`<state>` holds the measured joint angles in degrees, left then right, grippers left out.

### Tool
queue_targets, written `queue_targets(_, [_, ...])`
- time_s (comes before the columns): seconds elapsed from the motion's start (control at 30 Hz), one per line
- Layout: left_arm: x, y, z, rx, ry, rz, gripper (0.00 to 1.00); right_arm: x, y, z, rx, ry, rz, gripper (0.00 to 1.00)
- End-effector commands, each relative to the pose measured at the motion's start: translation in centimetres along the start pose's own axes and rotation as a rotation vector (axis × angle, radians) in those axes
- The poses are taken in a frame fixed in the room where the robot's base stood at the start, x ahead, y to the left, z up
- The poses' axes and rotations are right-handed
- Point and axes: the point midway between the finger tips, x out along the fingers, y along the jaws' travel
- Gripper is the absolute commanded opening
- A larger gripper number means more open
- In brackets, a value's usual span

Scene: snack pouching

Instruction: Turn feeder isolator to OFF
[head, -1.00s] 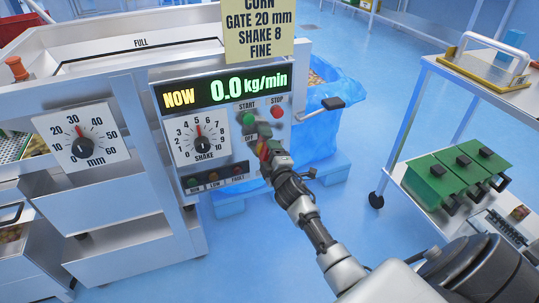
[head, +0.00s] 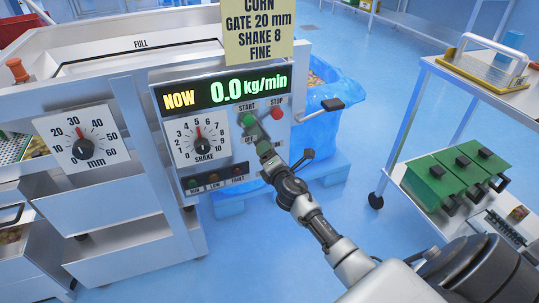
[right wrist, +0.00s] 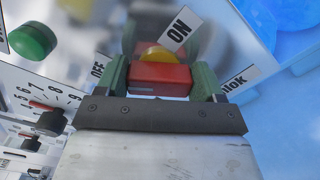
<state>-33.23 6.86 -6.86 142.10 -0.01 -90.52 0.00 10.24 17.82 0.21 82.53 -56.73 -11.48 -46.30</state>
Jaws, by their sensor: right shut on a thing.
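My right gripper (head: 265,150) is at the right part of the feeder's control panel, below the START and STOP buttons. In the right wrist view its two green fingers (right wrist: 160,80) are shut on the red isolator handle (right wrist: 158,78), which has a yellow centre. The ON label (right wrist: 180,27) is beyond the handle to the upper right, and the OFF label (right wrist: 97,70) is to its left. A partly hidden label, apparently LOCK, is to the right. In the head view the gripper hides most of the isolator. My left gripper is not in view.
The green START button (head: 249,120) and red STOP button (head: 277,112) are just above the gripper. The shake dial (head: 198,138) is to the left. A blue-lined bin (head: 318,130) stands behind the panel. A cart with green boxes (head: 440,180) is at the right.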

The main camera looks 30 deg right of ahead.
Motion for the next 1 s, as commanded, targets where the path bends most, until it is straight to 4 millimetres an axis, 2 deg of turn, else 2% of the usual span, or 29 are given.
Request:
queue_targets(0.3, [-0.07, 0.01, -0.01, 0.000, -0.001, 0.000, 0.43, -0.07, -0.09, -0.17, -0.089, 0.003, -0.003, 0.44])
queue_targets(0.77, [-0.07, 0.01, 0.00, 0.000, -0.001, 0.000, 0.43, -0.08, -0.12, -0.18, -0.104, 0.004, -0.003, 0.44])
queue_targets(0.8, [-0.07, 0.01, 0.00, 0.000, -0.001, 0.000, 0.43, -0.08, -0.12, -0.18, -0.105, 0.004, -0.003, 0.73])
queue_targets(0.93, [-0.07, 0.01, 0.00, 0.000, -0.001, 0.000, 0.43, -0.06, -0.07, -0.14, -0.103, 0.003, -0.002, 0.93])
queue_targets(1.0, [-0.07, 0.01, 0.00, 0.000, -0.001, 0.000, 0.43, -0.04, -0.04, -0.11, -0.101, 0.002, -0.002, 0.94])
